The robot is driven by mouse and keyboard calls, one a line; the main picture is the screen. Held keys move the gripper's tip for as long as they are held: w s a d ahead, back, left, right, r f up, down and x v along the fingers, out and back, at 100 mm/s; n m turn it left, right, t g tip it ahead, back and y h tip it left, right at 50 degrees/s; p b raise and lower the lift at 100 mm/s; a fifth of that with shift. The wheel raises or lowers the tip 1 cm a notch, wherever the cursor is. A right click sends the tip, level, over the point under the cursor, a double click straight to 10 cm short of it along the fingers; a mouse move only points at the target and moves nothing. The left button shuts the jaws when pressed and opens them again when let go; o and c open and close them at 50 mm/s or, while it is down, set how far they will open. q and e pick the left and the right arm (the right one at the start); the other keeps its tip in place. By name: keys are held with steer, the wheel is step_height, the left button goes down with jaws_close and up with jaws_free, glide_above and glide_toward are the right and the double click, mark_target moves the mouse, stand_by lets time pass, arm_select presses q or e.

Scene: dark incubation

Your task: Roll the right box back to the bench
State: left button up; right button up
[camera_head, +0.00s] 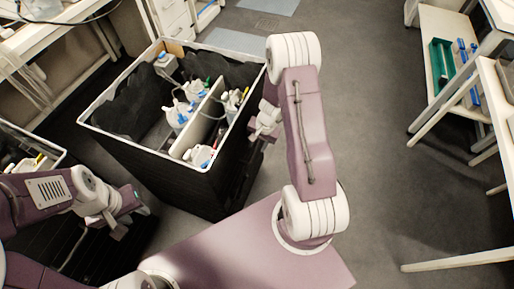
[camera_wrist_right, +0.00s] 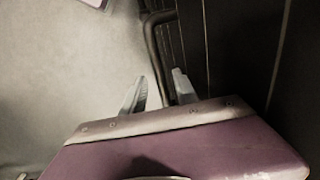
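The right box (camera_head: 165,165) is a tall black bin with a white rim in the middle left of the head view. It holds white bottles with blue caps, a pale divider and black bags. My right gripper (camera_head: 262,135) is low at its right side. In the right wrist view my right gripper (camera_wrist_right: 158,92) has its fingers apart, with a dark bar handle (camera_wrist_right: 154,45) between them beside the box's dark ribbed wall (camera_wrist_right: 235,50). I cannot tell whether a finger touches the bar. My left gripper (camera_head: 130,220) looks open and empty, in front of the right box.
A second black box (camera_head: 55,153) with a white rim stands at the left edge, partly behind my left arm. A white bench (camera_head: 45,45) runs along the upper left. White drawers (camera_head: 172,15) stand behind the right box. Tables (camera_head: 450,100) stand at right; grey floor between is clear.

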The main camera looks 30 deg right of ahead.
steer(key=shift+f, duration=0.35)
steer(key=shift+c, duration=0.4)
jaws_close()
stand_by(0.9)
